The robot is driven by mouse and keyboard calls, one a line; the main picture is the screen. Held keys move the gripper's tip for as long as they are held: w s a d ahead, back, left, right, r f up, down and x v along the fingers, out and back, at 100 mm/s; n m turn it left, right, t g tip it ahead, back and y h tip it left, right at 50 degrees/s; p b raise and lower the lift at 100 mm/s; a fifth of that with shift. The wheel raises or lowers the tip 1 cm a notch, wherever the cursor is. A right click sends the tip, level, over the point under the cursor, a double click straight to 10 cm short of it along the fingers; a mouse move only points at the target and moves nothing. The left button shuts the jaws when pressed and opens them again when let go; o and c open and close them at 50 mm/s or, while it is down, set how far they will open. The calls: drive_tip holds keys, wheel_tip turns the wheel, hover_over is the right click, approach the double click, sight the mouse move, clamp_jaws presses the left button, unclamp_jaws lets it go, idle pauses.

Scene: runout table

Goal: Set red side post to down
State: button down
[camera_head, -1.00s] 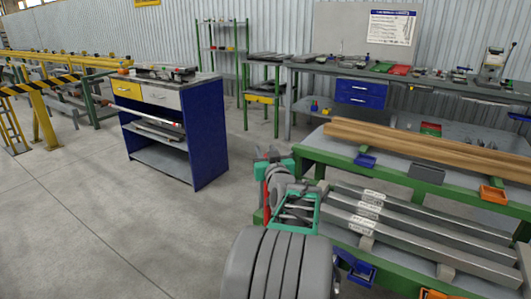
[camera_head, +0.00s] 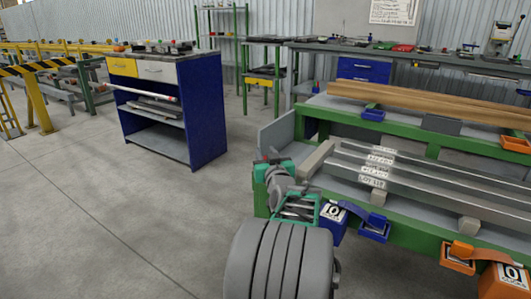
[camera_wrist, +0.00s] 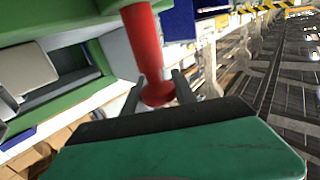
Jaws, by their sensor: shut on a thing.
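The red side post (camera_wrist: 144,42) shows in the wrist view as a red rod with a rounded knob at its near end. It runs from the knob toward the green table frame (camera_wrist: 65,92). My gripper (camera_wrist: 160,84) is shut on the post, its two dark fingers on either side near the knob. In the head view my arm and green gripper body (camera_head: 300,208) are at the left end of the green table, and they hide most of the post. I cannot tell whether the post is up or down.
Long metal bars (camera_head: 430,185) lie on the green table (camera_head: 408,232). A blue bin (camera_head: 374,229) and an orange bin (camera_head: 458,258) hang at its front edge. A blue cabinet (camera_head: 206,110) stands left, with open floor (camera_head: 120,215) before it.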

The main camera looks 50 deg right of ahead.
drive_tip(key=shift+f, duration=0.55)
drive_tip(key=c, duration=1.3)
unclamp_jaws()
drive_tip(key=o, duration=0.3)
drive_tip(key=shift+r, duration=0.1)
drive_tip(key=shift+s+a+r, duration=0.1)
drive_tip(key=shift+s+a, duration=0.05)
drive_tip(key=shift+s, duration=0.05)
drive_tip(key=p+v, duration=0.1)
drive_tip(key=v, duration=0.6)
drive_tip(key=shift+s+p, duration=0.15)
drive_tip(key=shift+p, duration=0.2)
drive_tip(key=shift+a, duration=0.2)
